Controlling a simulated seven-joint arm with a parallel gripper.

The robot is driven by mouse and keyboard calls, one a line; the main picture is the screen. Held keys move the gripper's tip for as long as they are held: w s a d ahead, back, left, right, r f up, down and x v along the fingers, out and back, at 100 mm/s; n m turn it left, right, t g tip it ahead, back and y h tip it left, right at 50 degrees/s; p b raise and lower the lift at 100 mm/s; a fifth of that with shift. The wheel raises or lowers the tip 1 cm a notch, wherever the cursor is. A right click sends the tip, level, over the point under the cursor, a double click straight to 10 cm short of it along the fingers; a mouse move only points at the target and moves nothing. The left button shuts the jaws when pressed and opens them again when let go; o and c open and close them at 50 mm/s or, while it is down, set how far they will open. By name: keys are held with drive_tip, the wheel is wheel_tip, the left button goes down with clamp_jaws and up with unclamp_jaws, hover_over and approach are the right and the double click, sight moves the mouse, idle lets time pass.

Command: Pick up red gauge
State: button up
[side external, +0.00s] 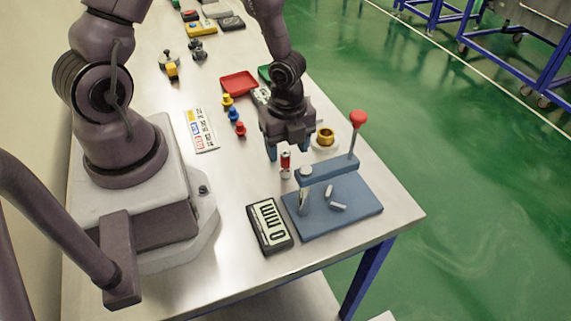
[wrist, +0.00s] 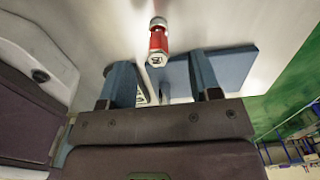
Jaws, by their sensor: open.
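The red gauge, a small upright cylinder with a red body and pale ends (side external: 285,163), stands on the steel table beside the blue lever press. It also shows in the wrist view (wrist: 158,41), at the top, between the lines of the two fingers and beyond their tips. My gripper (side external: 289,151) is open and empty, with blue fingers pointing down. In the side view the gauge shows between and slightly below the fingers. In the wrist view the fingers (wrist: 160,72) are spread and appear apart from the gauge.
The blue press (side external: 360,200) with its red-knobbed lever (side external: 358,118) stands close to the right. A black-framed sign (side external: 269,224) lies in front. A brass ring (side external: 325,137) sits behind the press. Coloured pegs (side external: 234,114), a red tray (side external: 238,84) and a label card (side external: 201,130) lie left and behind.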

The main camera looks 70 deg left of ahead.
sight(285, 153)
drive_tip(key=shift+s+a+f, duration=0.1)
drive_tip(key=shift+f, duration=1.2)
drive_tip(key=shift+a+f, duration=0.1)
drive_tip(key=shift+f, duration=1.2)
drive_tip(key=c, duration=1.1)
